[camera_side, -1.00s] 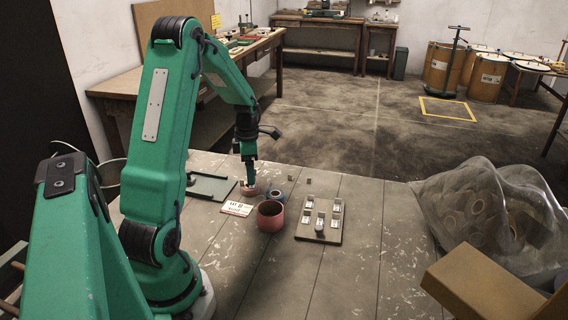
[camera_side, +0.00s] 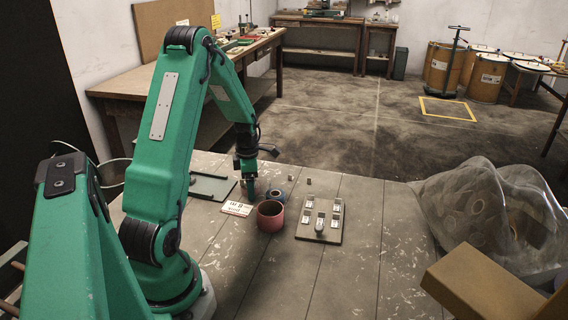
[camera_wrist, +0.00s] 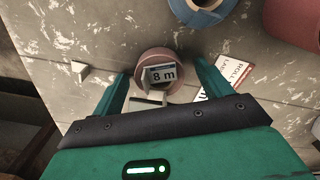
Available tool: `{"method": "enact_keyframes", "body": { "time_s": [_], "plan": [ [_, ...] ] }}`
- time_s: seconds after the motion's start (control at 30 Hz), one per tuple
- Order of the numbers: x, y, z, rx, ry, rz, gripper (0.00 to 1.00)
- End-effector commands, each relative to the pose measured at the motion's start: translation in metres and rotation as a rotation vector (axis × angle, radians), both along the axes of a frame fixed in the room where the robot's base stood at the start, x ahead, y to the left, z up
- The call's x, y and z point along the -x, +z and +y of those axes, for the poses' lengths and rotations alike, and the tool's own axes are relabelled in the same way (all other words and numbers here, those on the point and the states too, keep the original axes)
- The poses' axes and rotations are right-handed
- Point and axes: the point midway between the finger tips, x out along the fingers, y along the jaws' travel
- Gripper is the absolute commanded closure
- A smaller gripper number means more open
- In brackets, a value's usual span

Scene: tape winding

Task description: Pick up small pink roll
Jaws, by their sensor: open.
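The small pink roll (camera_wrist: 146,57) sits on the table in the wrist view, with a white "8 m" label showing inside its ring. My gripper (camera_wrist: 162,78) is open, with one finger on the left and one on the right of the roll. I cannot tell whether the fingers touch it. In the side view my gripper (camera_side: 250,190) is low near the tabletop and hides most of the small roll.
A larger pink roll (camera_side: 270,217) and a blue roll (camera_side: 279,197) stand close on the right. A printed card (camera_side: 236,209) lies in front. A board with metal pieces (camera_side: 319,225) is further right. A clear bag of rolls (camera_side: 490,220) fills the right side.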

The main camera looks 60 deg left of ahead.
Motion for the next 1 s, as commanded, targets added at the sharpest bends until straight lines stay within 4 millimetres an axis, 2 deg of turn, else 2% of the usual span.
{"method": "enact_keyframes", "body": {
  "time_s": [0.33, 0.5, 0.6, 1.0],
  "plan": [
    [-0.0001, 0.0005, 0.0001, -0.001, 0.0, 0.0, 0.22],
    [-0.0002, 0.0006, 0.0002, -0.001, 0.0, 0.0, 0.56],
    [-0.0002, 0.0006, 0.0002, -0.001, 0.0, 0.0, 0.71],
    [-0.0005, 0.0045, 0.0005, -0.002, 0.0, -0.002, 0.71]
  ]
}}
